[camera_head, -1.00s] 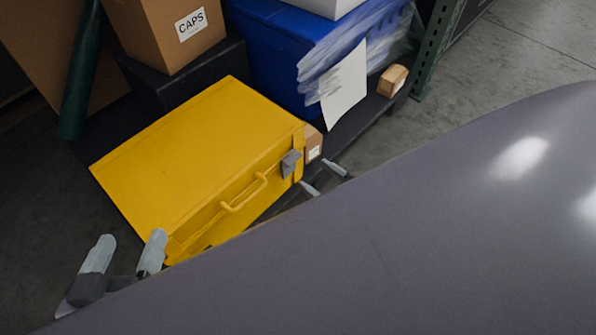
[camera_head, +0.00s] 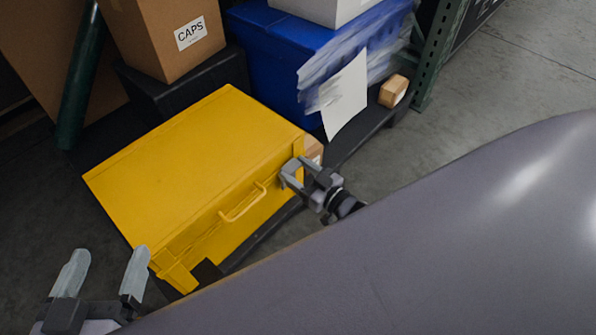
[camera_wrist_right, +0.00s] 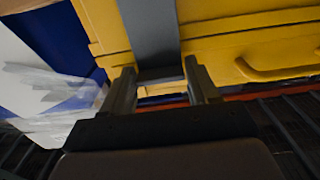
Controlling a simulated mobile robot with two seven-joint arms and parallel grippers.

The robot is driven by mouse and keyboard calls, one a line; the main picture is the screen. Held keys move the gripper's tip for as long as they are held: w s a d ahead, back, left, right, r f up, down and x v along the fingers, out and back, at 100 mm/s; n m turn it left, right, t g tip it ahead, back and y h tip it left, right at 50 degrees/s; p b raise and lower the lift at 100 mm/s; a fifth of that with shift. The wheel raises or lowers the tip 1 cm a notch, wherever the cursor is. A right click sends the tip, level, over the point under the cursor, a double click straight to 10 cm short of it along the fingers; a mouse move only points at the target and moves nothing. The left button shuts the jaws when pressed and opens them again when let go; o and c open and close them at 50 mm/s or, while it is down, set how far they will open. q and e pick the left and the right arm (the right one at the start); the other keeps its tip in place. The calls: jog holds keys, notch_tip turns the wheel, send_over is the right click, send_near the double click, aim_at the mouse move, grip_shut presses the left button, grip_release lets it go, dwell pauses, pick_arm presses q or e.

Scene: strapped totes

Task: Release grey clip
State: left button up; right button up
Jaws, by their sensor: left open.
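A yellow case (camera_head: 190,165) with a front handle (camera_head: 243,203) sits low on the left. The grey clip (camera_wrist_right: 152,38) is at the right end of its front; in the head view my right gripper mostly hides it. My right gripper (camera_head: 292,172) is at that corner. In the right wrist view, its fingers (camera_wrist_right: 160,78) stand apart on either side of the clip's lower end; I cannot tell whether they touch it. My left gripper (camera_head: 106,260) is open and empty, in front of the case's left end.
Behind the case are a blue tote (camera_head: 272,62) with torn wrap and a white sheet (camera_head: 345,97), and a cardboard box marked CAPS (camera_head: 165,38) on a black block (camera_head: 190,92). A small box (camera_head: 393,90) and a green rack post (camera_head: 434,55) stand to the right. Floor beyond is clear.

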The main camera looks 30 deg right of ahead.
grip_shut()
